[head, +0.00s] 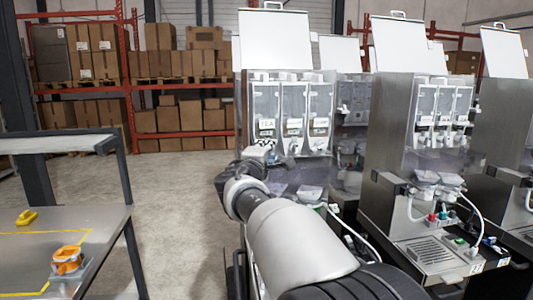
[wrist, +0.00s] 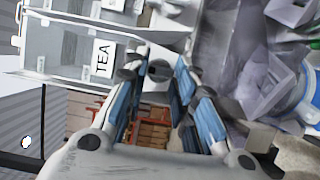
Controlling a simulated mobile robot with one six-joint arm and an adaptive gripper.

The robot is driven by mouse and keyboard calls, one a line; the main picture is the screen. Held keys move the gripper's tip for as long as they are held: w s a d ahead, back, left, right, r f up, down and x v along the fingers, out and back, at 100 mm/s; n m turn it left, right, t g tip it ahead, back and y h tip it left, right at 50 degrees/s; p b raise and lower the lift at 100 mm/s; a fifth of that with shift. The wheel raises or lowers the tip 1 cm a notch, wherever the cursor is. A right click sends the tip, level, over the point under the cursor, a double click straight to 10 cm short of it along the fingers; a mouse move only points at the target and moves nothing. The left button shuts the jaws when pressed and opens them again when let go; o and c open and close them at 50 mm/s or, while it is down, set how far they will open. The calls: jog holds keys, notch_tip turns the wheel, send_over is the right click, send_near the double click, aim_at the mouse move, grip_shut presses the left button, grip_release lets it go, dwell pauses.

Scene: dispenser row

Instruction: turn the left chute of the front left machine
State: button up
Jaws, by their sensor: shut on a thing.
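The front left machine (head: 293,78) stands ahead of my arm, with three clear canisters side by side. Its left canister (head: 264,103) has a label; in the wrist view this canister (wrist: 65,48) reads TEA. My gripper (wrist: 159,76) is shut on the left chute (wrist: 158,70), a pale piece with a dark opening below that canister. The blue finger pads lie on either side of it. In the head view my gripper (head: 262,153) is small and partly hidden by my wrist, and the chute cannot be made out.
Another machine (head: 390,145) stands close on the right, with tubing and a drip tray. A table (head: 110,225) on the left holds an orange item (head: 68,260) and a yellow one (head: 27,217). Box shelves (head: 128,88) stand behind. Floor between is clear.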

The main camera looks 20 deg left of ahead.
dwell(0.3)
jog(key=o, duration=1.1)
jog(key=shift+c, duration=0.2)
jog(key=shift+f, duration=0.2)
jog(key=s+d, duration=0.1)
jog(key=s, duration=0.7)
jog(key=shift+d+r, duration=0.15)
jog(key=shift+r, duration=0.15)
